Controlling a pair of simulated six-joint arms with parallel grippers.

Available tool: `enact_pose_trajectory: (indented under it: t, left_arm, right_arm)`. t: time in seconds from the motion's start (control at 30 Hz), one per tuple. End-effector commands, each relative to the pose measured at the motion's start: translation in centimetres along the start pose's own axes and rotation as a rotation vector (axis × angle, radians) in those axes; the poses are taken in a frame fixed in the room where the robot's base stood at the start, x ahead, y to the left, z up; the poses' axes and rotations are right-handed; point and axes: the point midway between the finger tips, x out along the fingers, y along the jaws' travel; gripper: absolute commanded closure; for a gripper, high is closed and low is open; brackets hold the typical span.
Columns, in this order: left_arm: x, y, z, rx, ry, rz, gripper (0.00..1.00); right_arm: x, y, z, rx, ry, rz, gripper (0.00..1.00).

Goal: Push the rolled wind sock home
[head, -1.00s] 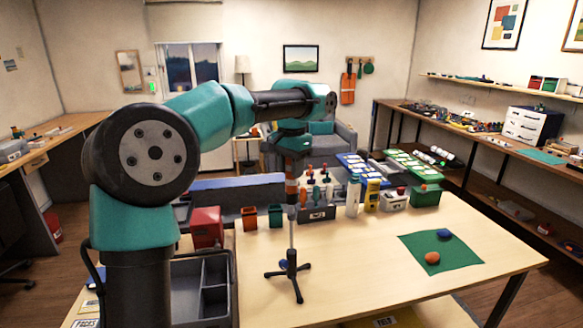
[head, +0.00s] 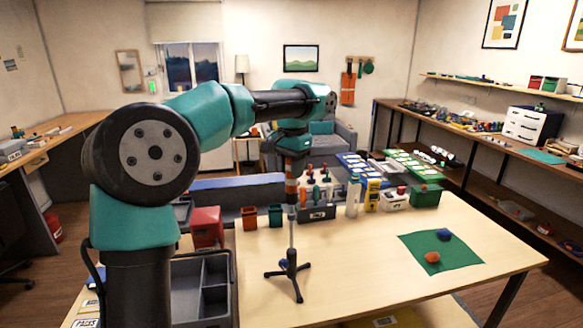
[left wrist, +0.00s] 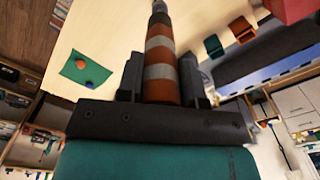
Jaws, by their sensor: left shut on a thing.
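The rolled wind sock (left wrist: 161,62) is an orange and white striped roll with a dark, tapered tip. My left gripper (left wrist: 160,80) is shut on it, one finger on each side, in the left wrist view. In the head view the sock (head: 291,187) hangs upright below my left wrist, tip down. Directly under it a thin pole rises from a black tripod stand (head: 290,264) on the table. The tip lines up with the pole top; I cannot tell how far they overlap. My right gripper is out of view.
The wooden table (head: 370,260) is clear in front of and right of the stand. A green mat (head: 455,258) holds an orange and a blue lump. Green and orange bins, a tool holder (head: 317,214) and bottles line the back. A grey divided tray (head: 200,290) sits at left.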

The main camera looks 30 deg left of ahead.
Motion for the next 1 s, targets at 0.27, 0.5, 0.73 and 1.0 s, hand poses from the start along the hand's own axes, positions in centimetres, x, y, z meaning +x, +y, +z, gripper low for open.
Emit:
enact_pose_trajectory:
  t: [0.27,0.5,0.73,1.0]
  left_arm:
    - [0.4,0.0,0.0,0.0,0.0,0.0,0.89]
    - [0.8,0.0,0.0,0.0,0.001,0.0,0.89]
    - [1.1,0.0,0.0,0.0,0.0,0.0,0.89]
    - [1.6,0.0,0.0,0.0,-0.001,0.0,0.89]
  right_arm:
    - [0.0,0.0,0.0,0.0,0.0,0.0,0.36]
    - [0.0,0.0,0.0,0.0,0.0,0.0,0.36]
    - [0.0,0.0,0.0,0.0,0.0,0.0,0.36]
    - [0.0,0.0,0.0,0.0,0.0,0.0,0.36]
